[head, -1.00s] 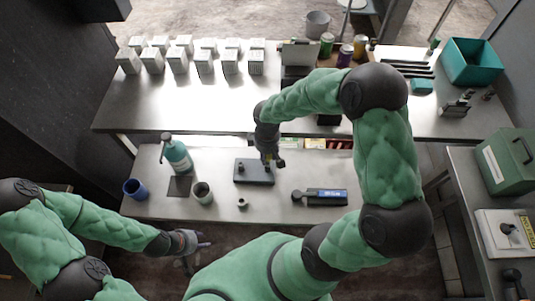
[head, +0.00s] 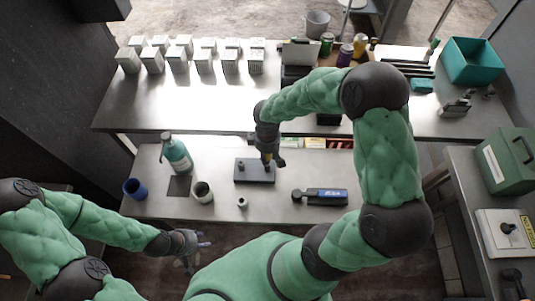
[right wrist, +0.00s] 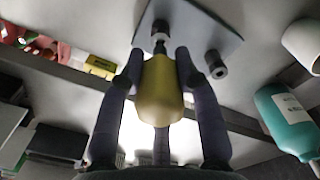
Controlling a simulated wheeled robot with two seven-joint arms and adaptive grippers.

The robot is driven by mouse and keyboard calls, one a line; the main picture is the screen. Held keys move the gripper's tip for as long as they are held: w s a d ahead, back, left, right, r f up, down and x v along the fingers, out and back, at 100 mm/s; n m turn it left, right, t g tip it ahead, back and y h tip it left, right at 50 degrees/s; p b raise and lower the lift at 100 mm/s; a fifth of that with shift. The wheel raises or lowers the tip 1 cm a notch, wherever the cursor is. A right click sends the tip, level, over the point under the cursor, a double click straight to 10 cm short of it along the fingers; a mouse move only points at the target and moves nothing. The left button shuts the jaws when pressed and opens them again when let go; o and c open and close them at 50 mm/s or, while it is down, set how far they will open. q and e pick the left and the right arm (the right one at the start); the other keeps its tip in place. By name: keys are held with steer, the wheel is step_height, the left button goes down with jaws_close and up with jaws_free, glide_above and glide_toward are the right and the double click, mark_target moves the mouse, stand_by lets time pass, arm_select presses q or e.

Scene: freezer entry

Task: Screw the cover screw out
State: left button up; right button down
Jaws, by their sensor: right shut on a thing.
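The dark grey plate (head: 247,178) lies on the near bench, with a dark knob (head: 241,166) standing on its left part. In the right wrist view the plate (right wrist: 205,20) shows the dark knob (right wrist: 216,66) and a second dark fitting in line with the tool. My right gripper (head: 268,160) is over the plate's right part, shut on a yellow tool handle (right wrist: 160,92). A cover screw is not clearly distinguishable. My left gripper (head: 190,246) is open and empty in front of the bench.
A teal bottle (head: 176,154), blue cup (head: 135,188), pale cup (head: 203,192) and small ring (head: 242,203) stand left and front of the plate. A dark tool with a blue label (head: 325,196) lies right. Several white boxes (head: 205,62) fill the back bench's left.

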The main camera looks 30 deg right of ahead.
steer(key=shift+f+b, duration=0.9)
steer(key=shift+f, duration=0.05)
stand_by(0.6)
steer(key=n+p, duration=0.2)
steer(key=n, duration=0.2)
steer(key=shift+s+n, duration=0.1)
steer(key=shift+n, duration=0.3)
steer(key=n+p, duration=0.4)
steer(key=n, duration=0.2)
steer(key=n+p, duration=0.4)
steer(key=n, duration=0.3)
steer(key=shift+s, duration=0.1)
steer(key=shift+f+n+p, duration=0.1)
steer(key=shift+n+p, duration=0.55)
steer(key=shift+n, duration=0.55)
steer(key=shift+f+n+p, duration=0.1)
steer(key=shift+n+p, duration=0.25)
steer(key=shift+n, duration=0.45)
steer(key=shift+a, duration=0.1)
